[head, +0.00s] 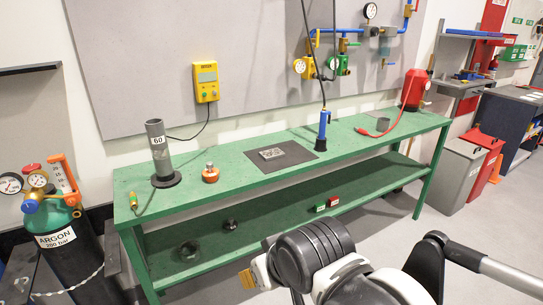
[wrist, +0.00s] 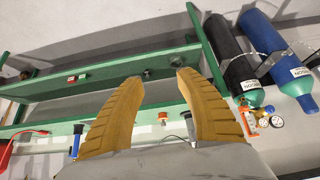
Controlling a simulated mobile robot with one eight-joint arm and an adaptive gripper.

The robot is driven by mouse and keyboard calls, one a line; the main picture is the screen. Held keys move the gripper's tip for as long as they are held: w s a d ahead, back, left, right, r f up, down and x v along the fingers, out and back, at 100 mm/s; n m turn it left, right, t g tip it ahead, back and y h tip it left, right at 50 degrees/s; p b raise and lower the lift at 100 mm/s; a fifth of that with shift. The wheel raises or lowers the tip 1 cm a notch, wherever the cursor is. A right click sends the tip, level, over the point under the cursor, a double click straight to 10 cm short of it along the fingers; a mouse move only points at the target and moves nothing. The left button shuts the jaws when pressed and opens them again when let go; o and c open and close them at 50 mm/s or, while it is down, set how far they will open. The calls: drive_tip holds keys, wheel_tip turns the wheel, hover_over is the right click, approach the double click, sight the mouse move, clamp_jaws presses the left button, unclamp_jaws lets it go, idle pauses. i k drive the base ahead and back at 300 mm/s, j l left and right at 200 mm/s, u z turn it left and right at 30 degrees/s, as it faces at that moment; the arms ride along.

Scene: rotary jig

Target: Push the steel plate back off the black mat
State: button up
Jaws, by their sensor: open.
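The steel plate (head: 271,153) is a small grey piece in the head view. It lies flat on the black mat (head: 293,157), left of the mat's middle. The mat lies on the green bench top (head: 236,177). My gripper (wrist: 160,76) shows in the wrist view with its two ridged yellow fingers wide apart and nothing between them. In the head view my arm is at the bottom, in front of the bench and well apart from the plate. I cannot make out the plate or mat clearly in the wrist view.
A blue-handled tool (head: 323,130) stands at the mat's right side, with a cable going up. An orange-topped piece (head: 210,173) and a grey tube marked 60 (head: 157,141) stand to the left. A red cylinder (head: 413,90) is at the right end. The front strip of bench is clear.

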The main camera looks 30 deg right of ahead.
sight(276, 154)
drive_tip(key=i+j+z, duration=0.1)
drive_tip(key=i+z, duration=0.2)
drive_tip(key=z, duration=0.15)
drive_tip(key=i+j+z, duration=0.15)
drive_tip(key=i+z, duration=0.25)
drive_tip(key=i+j+z, duration=0.15)
drive_tip(key=z, duration=0.3)
drive_tip(key=i+j+z, duration=0.2)
drive_tip(key=j+z, duration=0.25)
